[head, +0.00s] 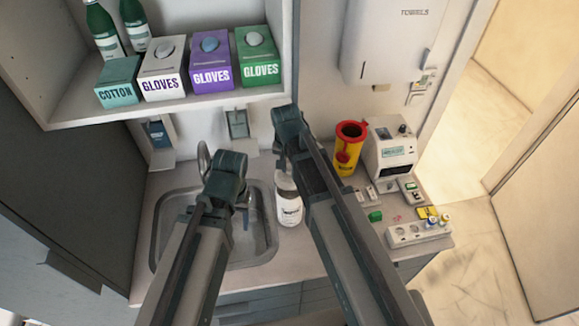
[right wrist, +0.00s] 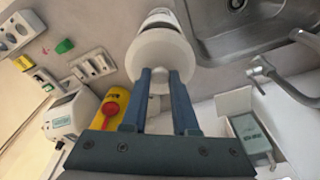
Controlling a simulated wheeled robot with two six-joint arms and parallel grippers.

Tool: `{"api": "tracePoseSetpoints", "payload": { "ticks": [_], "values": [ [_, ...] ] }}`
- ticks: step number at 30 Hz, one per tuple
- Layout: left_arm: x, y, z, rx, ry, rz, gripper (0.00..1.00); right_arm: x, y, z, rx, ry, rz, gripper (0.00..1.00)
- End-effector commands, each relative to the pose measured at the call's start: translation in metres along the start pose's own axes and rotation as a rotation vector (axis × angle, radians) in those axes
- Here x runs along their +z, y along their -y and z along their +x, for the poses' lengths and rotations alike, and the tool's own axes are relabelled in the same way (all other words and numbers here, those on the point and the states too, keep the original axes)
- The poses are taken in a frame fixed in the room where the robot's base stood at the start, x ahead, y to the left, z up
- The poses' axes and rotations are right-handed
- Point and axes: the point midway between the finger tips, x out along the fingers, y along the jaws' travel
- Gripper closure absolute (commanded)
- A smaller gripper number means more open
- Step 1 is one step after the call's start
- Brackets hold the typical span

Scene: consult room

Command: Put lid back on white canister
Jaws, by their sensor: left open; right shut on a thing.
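The white canister (head: 289,209) stands upright on the counter just right of the sink, with dark print on its front. Part of it shows at the top of the right wrist view (right wrist: 161,16). My right gripper (right wrist: 160,77) is shut on the knob of the round white lid (right wrist: 160,48). The lid overlaps the canister in that view; I cannot tell whether they touch. In the head view my right gripper (head: 289,130) is beyond the canister, and its arm hides the lid at least partly. My left gripper (head: 229,168) is over the sink, open, with its fingers mostly hidden.
The sink (head: 262,240) and tap (head: 203,158) are left of the canister. A yellow-red bin (head: 348,150), a white device (head: 390,150) and a power strip (head: 418,232) stand to the right. A shelf (head: 200,108) with glove boxes overhangs the back.

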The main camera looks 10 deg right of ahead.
Motion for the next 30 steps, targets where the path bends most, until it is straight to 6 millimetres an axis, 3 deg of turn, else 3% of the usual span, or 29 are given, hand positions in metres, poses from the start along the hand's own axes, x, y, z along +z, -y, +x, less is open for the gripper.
{"api": "tracePoseSetpoints", "payload": {
  "ticks": [8,24,30],
  "values": [
    [-0.001,-0.001,0.009,0.000,0.000,0.004,0.42,0.001,0.000,0.009,0.000,0.000,0.000,1.00],
    [-0.004,-0.005,0.056,-0.002,-0.002,0.023,0.42,0.007,0.000,0.056,0.000,0.000,0.000,1.00],
    [-0.004,-0.005,0.064,-0.002,-0.003,0.021,0.42,0.008,0.000,0.064,0.000,0.000,0.000,1.00]
  ]
}}
